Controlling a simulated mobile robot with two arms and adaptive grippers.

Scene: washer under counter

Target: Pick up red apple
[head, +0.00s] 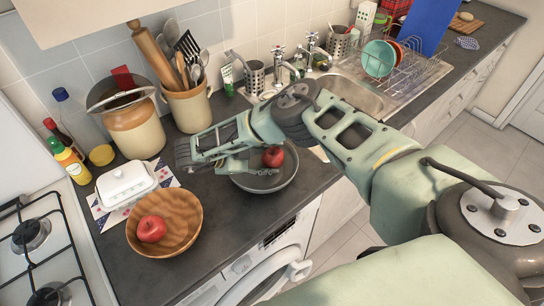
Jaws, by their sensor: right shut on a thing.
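A red apple (273,156) is at the grey plate (288,178) on the dark counter. My right gripper (266,163) reaches in over the plate and is shut on this apple; its fingers hide part of the apple. I cannot tell whether the apple still touches the plate. Another red apple (151,229) lies in a round wooden bowl (186,213) at the left, apart from the gripper. My left gripper is not in view.
A white butter dish (126,184), a large jar (132,122) and a utensil crock (188,105) stand left of the gripper. The gas hob (35,243) is at far left. The sink (350,92) and dish rack (398,68) lie behind my right arm. The washer (258,262) is under the counter.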

